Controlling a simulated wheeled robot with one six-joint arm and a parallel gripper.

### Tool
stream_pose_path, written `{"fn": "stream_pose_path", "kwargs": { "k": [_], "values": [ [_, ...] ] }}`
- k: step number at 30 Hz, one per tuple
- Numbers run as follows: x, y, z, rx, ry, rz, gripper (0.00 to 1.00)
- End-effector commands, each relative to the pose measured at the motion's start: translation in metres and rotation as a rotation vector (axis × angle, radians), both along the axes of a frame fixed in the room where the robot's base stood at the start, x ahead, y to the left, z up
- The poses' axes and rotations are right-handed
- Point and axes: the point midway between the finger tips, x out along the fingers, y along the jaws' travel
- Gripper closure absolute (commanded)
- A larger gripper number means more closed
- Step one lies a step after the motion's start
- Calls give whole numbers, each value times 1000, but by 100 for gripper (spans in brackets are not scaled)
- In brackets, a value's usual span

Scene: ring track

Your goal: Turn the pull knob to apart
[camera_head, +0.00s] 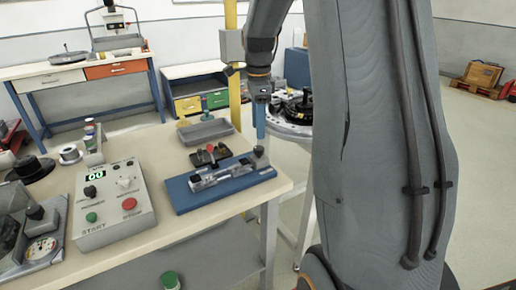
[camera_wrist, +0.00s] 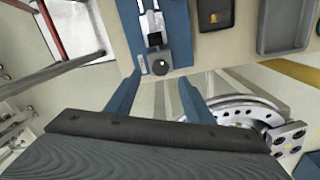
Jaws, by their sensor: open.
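The pull knob is most likely the dark round knob (camera_head: 260,151) at the right end of a blue-based fixture (camera_head: 182,196) near the table's right edge. In the wrist view this knob (camera_wrist: 159,67) sits just beyond my fingertips, close to midway between them. My gripper (camera_head: 260,128) points down above the knob's end of the fixture, apart from it. In the wrist view my gripper (camera_wrist: 159,82) shows two blue fingers spread wide with nothing between them. I cannot read the knob's setting.
A control box (camera_head: 112,203) with green and red buttons stands left of the fixture. A grey tray (camera_head: 205,131) and a dark device with red parts (camera_head: 208,155) lie behind it. A round ring-shaped machine (camera_wrist: 236,112) stands off the table's edge.

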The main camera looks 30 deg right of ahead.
Motion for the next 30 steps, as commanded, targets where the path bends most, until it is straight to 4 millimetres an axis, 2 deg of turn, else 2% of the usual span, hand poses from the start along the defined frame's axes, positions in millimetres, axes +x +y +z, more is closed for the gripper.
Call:
{"fn": "stream_pose_path", "kwargs": {
  "k": [5,12,16,21,28,30],
  "values": [
    [0,-2,-16,2,6,-18,52],
    [-1,-1,-53,2,5,-16,52],
    [0,-1,-68,1,3,-15,52],
    [0,-1,-76,0,1,-15,52],
    [0,-1,-77,0,0,-15,52],
    [0,-1,-77,0,0,-14,62]
  ]
}}
